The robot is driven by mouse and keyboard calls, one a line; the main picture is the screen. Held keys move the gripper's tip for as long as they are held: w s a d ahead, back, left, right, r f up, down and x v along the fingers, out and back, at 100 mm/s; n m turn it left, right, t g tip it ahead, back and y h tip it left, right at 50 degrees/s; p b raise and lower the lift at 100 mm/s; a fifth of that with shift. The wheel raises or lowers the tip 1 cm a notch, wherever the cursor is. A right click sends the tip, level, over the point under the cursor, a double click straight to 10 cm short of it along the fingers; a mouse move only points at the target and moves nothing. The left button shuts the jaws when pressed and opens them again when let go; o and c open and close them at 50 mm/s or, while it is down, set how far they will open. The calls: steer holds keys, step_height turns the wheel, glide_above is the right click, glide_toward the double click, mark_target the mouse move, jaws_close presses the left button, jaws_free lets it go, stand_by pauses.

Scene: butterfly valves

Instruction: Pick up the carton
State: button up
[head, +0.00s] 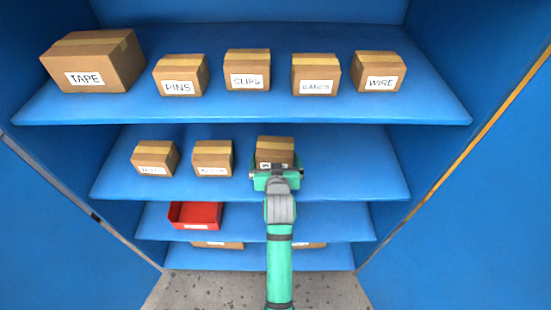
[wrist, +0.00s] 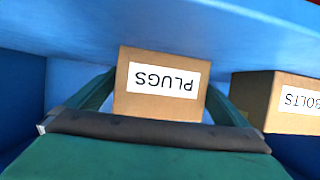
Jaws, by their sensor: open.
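The carton in front of my gripper is a brown box with a tan tape strip, at the right of the row on the second shelf in the head view (head: 275,144). In the wrist view, the PLUGS carton (wrist: 160,105) shows its white label upside down. My green gripper (head: 275,177) is at the carton's front in the head view and hides its lower part. In the wrist view, the open fingers lie on either side of the carton; I cannot tell whether they touch it.
The BOLTS carton (wrist: 290,105) stands close beside the PLUGS carton. Another carton (head: 155,158) is farther left on the second shelf (head: 350,180). Several cartons, including TAPE (head: 95,62), stand on the shelf above. A red bin (head: 195,215) sits below. The second shelf's right side is clear.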

steer(key=shift+w+a+f, duration=0.1)
steer(key=shift+w+f, duration=0.05)
steer(key=shift+w, duration=0.1)
steer(key=shift+s+d, duration=0.1)
steer(key=shift+d, duration=0.15)
steer(key=shift+a, duration=0.35)
steer(key=c, duration=1.3)
